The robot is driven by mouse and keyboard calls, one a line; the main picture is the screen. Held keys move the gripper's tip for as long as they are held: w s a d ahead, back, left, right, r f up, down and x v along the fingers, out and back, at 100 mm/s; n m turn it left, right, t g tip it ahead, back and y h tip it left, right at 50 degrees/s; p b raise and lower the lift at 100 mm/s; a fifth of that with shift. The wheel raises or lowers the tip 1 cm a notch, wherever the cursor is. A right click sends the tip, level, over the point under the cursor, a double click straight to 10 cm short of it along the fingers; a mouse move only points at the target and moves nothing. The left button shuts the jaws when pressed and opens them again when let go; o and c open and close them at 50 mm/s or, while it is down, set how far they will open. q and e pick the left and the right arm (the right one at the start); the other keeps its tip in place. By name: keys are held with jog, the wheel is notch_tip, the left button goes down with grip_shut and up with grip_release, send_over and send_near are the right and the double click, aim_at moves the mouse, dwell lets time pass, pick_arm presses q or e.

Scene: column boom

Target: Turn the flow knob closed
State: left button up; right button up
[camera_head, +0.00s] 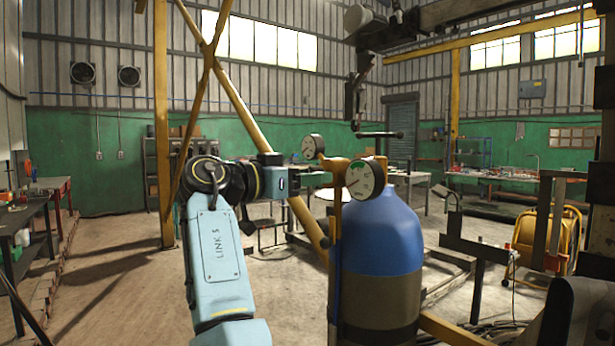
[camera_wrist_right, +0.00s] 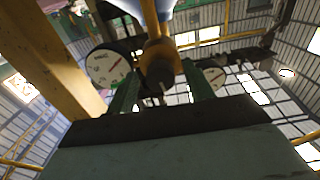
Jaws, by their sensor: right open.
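The blue gas cylinder (camera_head: 376,235) stands upright right of centre in the head view, with a brass regulator (camera_head: 337,167) and two round gauges on top. In the right wrist view the dark flow knob (camera_wrist_right: 159,73) sits on the brass body (camera_wrist_right: 156,48). My right gripper (camera_head: 322,180) points at the regulator from the left. In the wrist view its green fingers lie one on each side of the knob, with gaps visible. I cannot tell how deep the knob is between them. The knob is not clear in the head view. My left gripper is out of view.
The front gauge (camera_head: 364,180) and rear gauge (camera_head: 312,146) flank the regulator close to my gripper. A yellow brace (camera_head: 243,88) slants behind my wrist. Benches stand along the walls, and a yellow reel (camera_head: 552,240) is at right. Floor at left is open.

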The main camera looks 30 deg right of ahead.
jog(key=c, duration=1)
jog(key=shift+o, duration=0.2)
jog(key=shift+d+r+n+p, duration=0.1)
jog(key=shift+r+n+p, duration=0.05)
jog(key=shift+n+p, duration=7.55)
jog(key=shift+n+b, duration=0.3)
jog(key=shift+n, duration=0.1)
